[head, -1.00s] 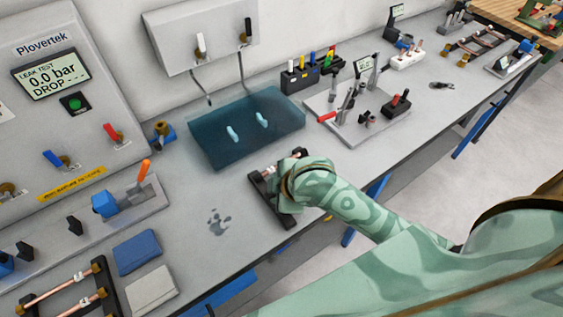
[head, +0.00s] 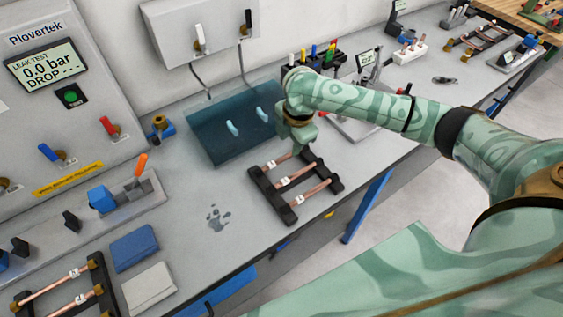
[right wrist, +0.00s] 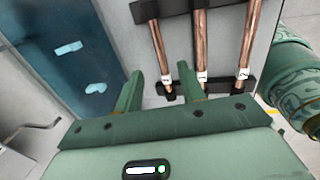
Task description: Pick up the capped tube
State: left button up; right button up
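A black rack (head: 258,190) on the bench holds three copper tubes lying across it: a far one (head: 279,162), a middle one (head: 299,176) and a near one (head: 310,192). In the right wrist view the tubes (right wrist: 201,45) carry white labels; I cannot tell for sure which is capped. My right gripper (head: 303,148) is over the far end of the rack. In the right wrist view its fingers (right wrist: 158,78) are apart with nothing between them, near the end of the leftmost tube (right wrist: 160,50). My left gripper is not in view.
A dark water tray (head: 205,140) lies behind the rack. Another rack with copper tubes (head: 52,286) is at lower left, near blue (head: 134,247) and grey cloths (head: 150,288). The leak tester (head: 60,110) stands at left.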

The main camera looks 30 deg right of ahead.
aim_at(286, 156)
jog(key=f, duration=0.2)
jog(key=f+b, duration=0.1)
jog(key=f, duration=0.1)
jog(key=w+f+b, duration=0.1)
jog(key=f, duration=0.1)
jog(key=shift+a+f, duration=0.15)
jog(key=shift+f, duration=0.25)
jog(key=shift+w, duration=0.1)
jog(key=shift+r, duration=0.1)
grip_shut()
